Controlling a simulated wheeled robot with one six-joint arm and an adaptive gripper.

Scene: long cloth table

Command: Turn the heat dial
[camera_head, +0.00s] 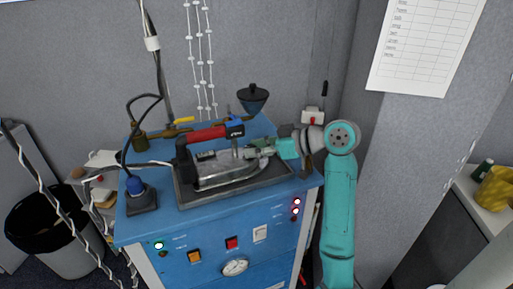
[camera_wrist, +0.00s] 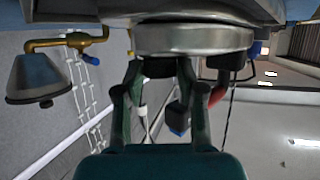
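An iron with a red handle (camera_head: 206,134) and a metal body (camera_head: 222,174) rests in a dark tray (camera_head: 188,198) on a blue cabinet. My gripper (camera_head: 249,151) reaches in from the right, low over the iron's body beside its handle. In the wrist view, the two fingers of my gripper (camera_wrist: 158,75) stand apart just below a wide metal disc (camera_wrist: 192,38). A dark piece (camera_wrist: 156,68) shows between the fingertips. I cannot tell whether they touch it, or surely whether it is the heat dial. The red handle (camera_wrist: 217,95) is partly seen behind the fingers.
The blue cabinet's front (camera_head: 208,235) has lights, switches and a gauge (camera_head: 235,267). A bin (camera_head: 60,235) stands on the floor at the left.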

